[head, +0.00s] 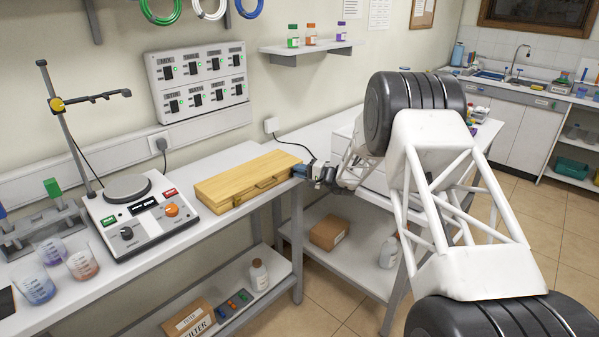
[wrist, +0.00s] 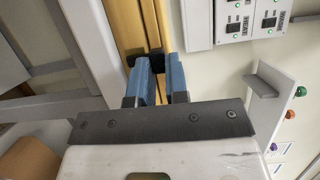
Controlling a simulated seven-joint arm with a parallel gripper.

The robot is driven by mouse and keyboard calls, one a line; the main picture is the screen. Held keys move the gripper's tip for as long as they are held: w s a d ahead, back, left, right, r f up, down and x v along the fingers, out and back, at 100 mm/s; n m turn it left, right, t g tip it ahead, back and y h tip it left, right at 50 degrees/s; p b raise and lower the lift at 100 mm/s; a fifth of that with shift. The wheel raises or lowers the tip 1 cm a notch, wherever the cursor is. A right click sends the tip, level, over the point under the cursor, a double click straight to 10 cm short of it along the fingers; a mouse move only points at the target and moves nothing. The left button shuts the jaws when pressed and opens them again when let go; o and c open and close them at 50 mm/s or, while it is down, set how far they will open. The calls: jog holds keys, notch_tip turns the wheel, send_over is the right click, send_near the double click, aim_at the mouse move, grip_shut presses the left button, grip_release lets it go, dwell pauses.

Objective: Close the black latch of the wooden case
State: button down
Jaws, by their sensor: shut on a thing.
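The wooden case (head: 240,178) lies flat on the white bench with its lid down. Its handle (head: 267,183) shows on the front side. My gripper (head: 303,172) is at the case's right front corner in the head view. In the wrist view my gripper's blue fingers (wrist: 156,72) reach the case's edge (wrist: 128,25) and are shut on the small black latch (wrist: 155,58) between their tips. The latch is mostly hidden by the fingers, and its exact position is hard to tell. The head view does not show it clearly.
A hotplate stirrer (head: 140,210) stands just left of the case. A switch panel (head: 198,82) is on the wall behind, and a small shelf with bottles (head: 305,50) hangs to its right. The bench's front edge is close to the case.

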jog(key=c, duration=1.1)
grip_release()
jog(key=shift+d, duration=0.15)
jog(key=shift+v, duration=3.8)
